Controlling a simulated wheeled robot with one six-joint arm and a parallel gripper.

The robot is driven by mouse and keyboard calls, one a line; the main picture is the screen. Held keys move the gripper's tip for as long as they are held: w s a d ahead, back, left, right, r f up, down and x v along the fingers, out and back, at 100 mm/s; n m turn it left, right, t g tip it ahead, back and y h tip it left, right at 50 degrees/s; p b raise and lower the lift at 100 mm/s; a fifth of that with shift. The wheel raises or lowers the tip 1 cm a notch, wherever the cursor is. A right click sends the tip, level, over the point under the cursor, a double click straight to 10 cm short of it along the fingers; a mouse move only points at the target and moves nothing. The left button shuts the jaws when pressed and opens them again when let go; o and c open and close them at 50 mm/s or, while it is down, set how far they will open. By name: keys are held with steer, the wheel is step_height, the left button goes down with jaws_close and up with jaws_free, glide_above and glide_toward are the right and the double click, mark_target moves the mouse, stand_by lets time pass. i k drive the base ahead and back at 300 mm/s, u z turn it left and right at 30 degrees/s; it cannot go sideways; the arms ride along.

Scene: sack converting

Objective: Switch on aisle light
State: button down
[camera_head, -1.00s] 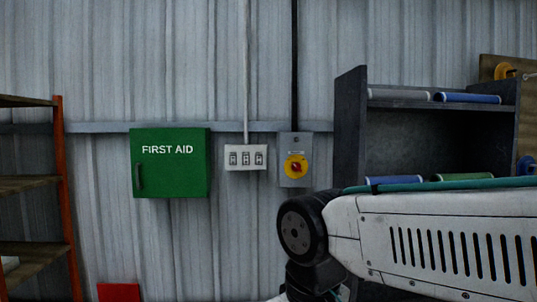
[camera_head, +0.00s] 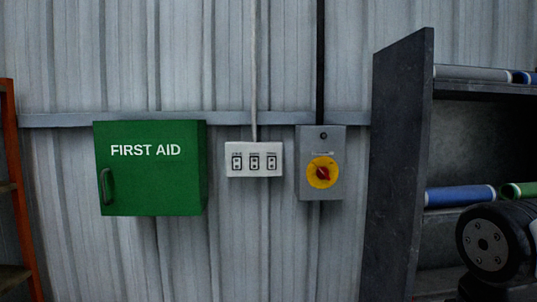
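A white switch plate (camera_head: 254,159) with three rocker switches in a row is fixed to the corrugated wall, with a conduit running up from it. Small labels sit above the switches, too small to read. Which switch is for the aisle light, and whether any is on, I cannot tell. To its right is a grey box with a red and yellow rotary switch (camera_head: 322,172). My gripper is out of view; only a dark joint of my arm shows at the lower right.
A green first aid cabinet (camera_head: 151,168) stands out from the wall just left of the switch plate. A dark shelf unit (camera_head: 397,165) with rolls juts out at the right. An orange-posted rack (camera_head: 20,190) is at the far left. The wall below the switches is clear.

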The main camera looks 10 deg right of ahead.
mark_target(237, 162)
steer(key=u, duration=0.15)
steer(key=i, duration=0.85)
steer(key=u, duration=0.4)
